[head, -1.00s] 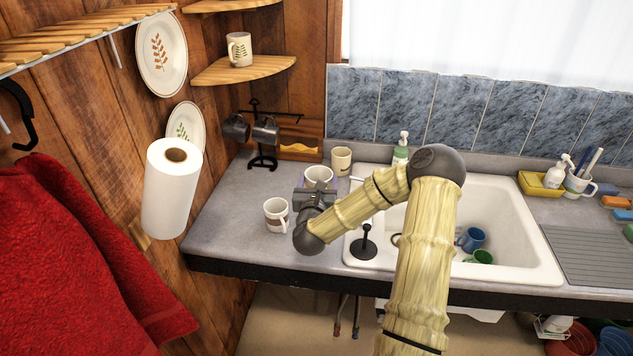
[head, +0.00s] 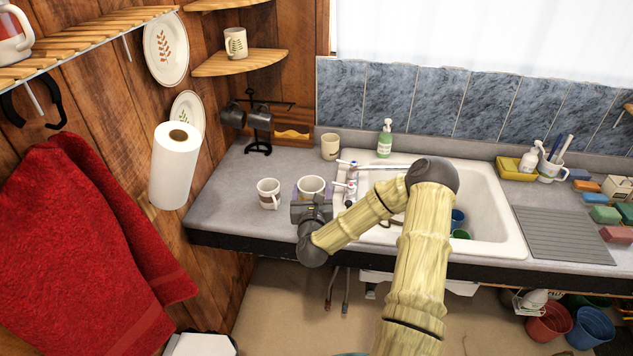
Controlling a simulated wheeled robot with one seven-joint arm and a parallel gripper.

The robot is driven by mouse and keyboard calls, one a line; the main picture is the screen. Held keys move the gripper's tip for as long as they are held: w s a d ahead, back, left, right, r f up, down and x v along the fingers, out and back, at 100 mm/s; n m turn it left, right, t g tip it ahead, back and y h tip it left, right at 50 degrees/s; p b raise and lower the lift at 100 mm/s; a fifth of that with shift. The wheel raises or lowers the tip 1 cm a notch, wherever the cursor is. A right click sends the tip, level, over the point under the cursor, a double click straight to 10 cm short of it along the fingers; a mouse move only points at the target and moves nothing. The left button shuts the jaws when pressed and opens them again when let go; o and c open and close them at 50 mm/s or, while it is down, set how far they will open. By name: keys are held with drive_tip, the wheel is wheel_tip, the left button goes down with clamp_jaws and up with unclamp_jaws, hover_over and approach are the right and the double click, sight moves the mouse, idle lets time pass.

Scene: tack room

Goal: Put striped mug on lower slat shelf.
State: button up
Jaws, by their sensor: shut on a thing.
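My gripper (head: 313,205) is shut on a pale mug (head: 311,184) over the front of the counter, left of the sink. The gripper hides most of this mug's side, so I cannot tell its pattern. A white mug with a dark band (head: 268,193) stands on the counter just left of it. Another mug with a reddish band (head: 12,38) stands on a slatted wall shelf (head: 85,47) at the upper left. A slatted corner shelf (head: 235,65) holds a leaf-patterned mug (head: 236,42); part of another shelf shows above it.
A cream mug (head: 331,146), a mug tree with dark mugs (head: 259,122) and a soap bottle (head: 385,140) stand at the back. The tap (head: 345,180) is close right of my gripper. A paper roll (head: 175,166) and red towel (head: 85,235) are at the left.

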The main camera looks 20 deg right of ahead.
drive_tip(key=s+a+f+n+y+b, duration=0.1)
drive_tip(key=s+a+f+y+b, duration=0.1)
drive_tip(key=f, duration=0.6)
drive_tip(key=s+a+f+n+t+y+b, duration=0.1)
drive_tip(key=s+a+f+n+y+b, duration=0.1)
drive_tip(key=s+a+f+b, duration=0.2)
drive_tip(key=s+a+f+n+y+b, duration=0.1)
drive_tip(key=s+a+f+y+b, duration=0.2)
drive_tip(key=a+f, duration=0.5)
wheel_tip(320, 180, down, 4)
drive_tip(key=shift+f+b, duration=0.1)
drive_tip(key=shift+b, duration=0.4)
drive_tip(key=shift+w, duration=0.1)
drive_tip(key=shift+a+n, duration=0.3)
drive_tip(key=shift+a, duration=0.05)
